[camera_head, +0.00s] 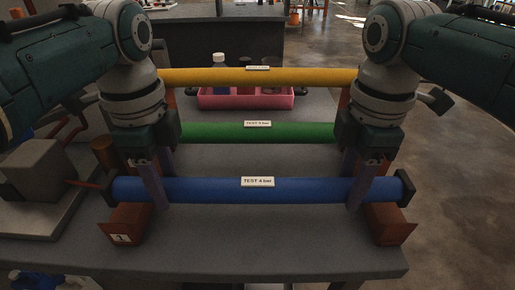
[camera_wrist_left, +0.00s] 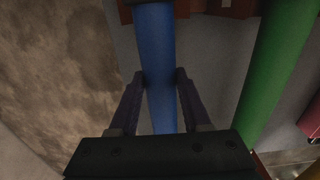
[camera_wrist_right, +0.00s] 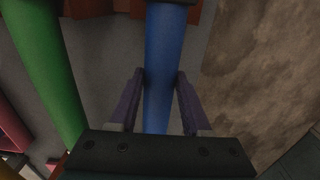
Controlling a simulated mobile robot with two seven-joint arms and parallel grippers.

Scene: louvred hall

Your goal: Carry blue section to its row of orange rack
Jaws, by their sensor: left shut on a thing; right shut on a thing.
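Whether the pipe touches the rack is hard to tell.
A green pipe (camera_head: 210,133) and a yellow pipe (camera_head: 210,77) lie in rows behind. A pink tray (camera_head: 245,103) with bottles stands at the back. A grey block (camera_head: 40,170) is at the left. The grey table's (camera_head: 250,255) front strip is clear.

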